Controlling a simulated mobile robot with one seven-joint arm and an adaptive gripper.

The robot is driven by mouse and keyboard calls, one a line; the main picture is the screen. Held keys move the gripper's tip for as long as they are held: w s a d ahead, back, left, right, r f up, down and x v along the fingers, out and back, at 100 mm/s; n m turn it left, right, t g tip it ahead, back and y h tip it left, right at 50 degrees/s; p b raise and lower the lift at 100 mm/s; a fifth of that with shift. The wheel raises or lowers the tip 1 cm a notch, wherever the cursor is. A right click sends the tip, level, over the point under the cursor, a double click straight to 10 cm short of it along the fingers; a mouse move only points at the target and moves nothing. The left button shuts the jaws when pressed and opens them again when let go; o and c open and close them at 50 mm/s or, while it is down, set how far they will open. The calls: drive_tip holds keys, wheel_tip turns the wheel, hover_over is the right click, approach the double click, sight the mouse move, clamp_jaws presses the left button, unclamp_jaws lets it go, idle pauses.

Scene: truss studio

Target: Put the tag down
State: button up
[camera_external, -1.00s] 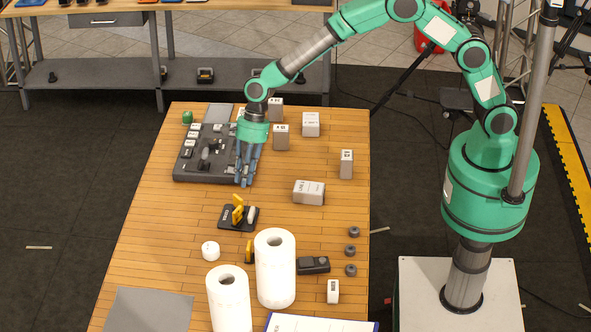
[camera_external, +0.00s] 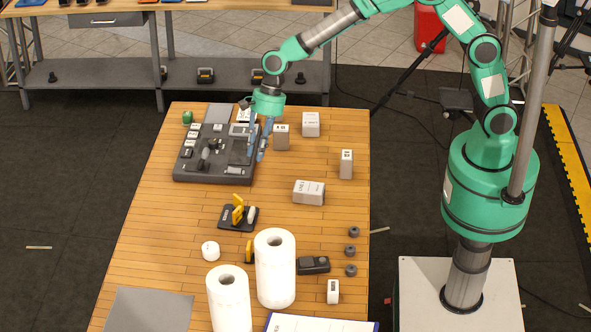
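My gripper (camera_external: 256,157) hangs over the right edge of the dark grey tray (camera_external: 190,176), pointing down. Its two blue fingers stand apart with a gap between them, and I see nothing held there. A small light grey flat piece (camera_external: 238,130) lies at the tray's back right, just left of the fingers; it may be the tag, but I cannot tell for sure. The tray also holds several small white-topped pieces (camera_external: 188,143) along its left side and a dark raised part in its middle.
White-labelled boxes stand right of the gripper, one close by (camera_external: 281,138) and others farther off (camera_external: 311,125), (camera_external: 346,164), (camera_external: 309,192). A black holder with yellow pieces (camera_external: 238,217) and two white rolls (camera_external: 275,268) stand nearer the front.

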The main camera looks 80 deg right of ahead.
drive_tip(key=s+d+r+n+t+h, duration=0.1)
drive_tip(key=s+d+r+n, duration=0.4)
drive_tip(key=s+r, duration=0.55)
drive_tip(key=s+d+r+n+t+h, duration=0.1)
drive_tip(key=s+d+r+n, duration=0.4)
drive_tip(key=s+r, duration=0.5)
drive_tip(key=s+d+n, duration=0.2)
drive_tip(key=s+n, duration=0.1)
drive_tip(key=s, duration=0.5)
drive_tip(key=s+d+n+t+h, duration=0.1)
drive_tip(key=s+d+n, duration=0.2)
drive_tip(key=s, duration=0.6)
drive_tip(key=s+d+n, duration=0.3)
drive_tip(key=s, duration=0.6)
drive_tip(key=shift+s+d+r+n+h, duration=0.2)
drive_tip(key=shift+n+h, duration=0.1)
drive_tip(key=shift+h, duration=0.1)
wheel_tip(320, 180, down, 8)
drive_tip(key=b, duration=0.7)
drive_tip(key=shift+r, duration=0.25)
drive_tip(key=shift+b, duration=0.3)
idle(0.7)
wheel_tip(320, 180, down, 12)
drive_tip(key=b, duration=1.2)
